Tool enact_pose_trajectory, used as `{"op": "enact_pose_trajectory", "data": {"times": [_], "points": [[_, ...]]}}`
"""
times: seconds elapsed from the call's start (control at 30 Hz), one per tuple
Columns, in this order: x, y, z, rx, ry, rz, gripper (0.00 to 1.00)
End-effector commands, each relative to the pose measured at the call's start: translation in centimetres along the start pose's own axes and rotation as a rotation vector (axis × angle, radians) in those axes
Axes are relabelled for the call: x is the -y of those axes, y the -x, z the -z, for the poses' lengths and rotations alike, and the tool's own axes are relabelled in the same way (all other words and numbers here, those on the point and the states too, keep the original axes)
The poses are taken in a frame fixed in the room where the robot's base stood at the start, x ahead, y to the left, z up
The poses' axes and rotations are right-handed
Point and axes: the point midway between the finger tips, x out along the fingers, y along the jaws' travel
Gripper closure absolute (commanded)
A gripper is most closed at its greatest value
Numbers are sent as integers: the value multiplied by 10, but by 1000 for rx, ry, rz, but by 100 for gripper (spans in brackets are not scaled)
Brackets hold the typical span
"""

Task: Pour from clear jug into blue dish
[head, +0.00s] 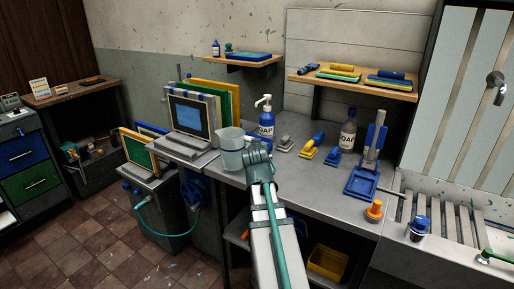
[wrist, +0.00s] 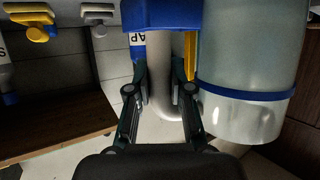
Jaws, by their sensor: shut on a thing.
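The clear jug (head: 231,158) stands roughly upright at the left front of the grey bench in the head view, with a thin blue band and pale content below it. In the wrist view the jug (wrist: 245,60) fills the right side. My gripper (head: 257,152) is right of the jug and is shut on its pale handle; its fingers (wrist: 160,92) flank the handle (wrist: 160,75) in the wrist view. I cannot tell whether the jug touches the bench.
A blue soap bottle (head: 265,122) stands just behind my gripper. The sink (head: 455,212) is at far right.

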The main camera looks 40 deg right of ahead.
Motion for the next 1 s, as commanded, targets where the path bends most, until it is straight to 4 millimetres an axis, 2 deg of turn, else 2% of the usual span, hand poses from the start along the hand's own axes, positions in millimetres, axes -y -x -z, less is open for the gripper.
{"op": "enact_pose_trajectory", "data": {"times": [0.37, 0.8, 1.0], "points": [[0, 1, 4, 0, -2, 1, 100], [0, 17, 45, 0, -2, 1, 100], [0, 18, 47, 2, -2, 1, 100]]}}
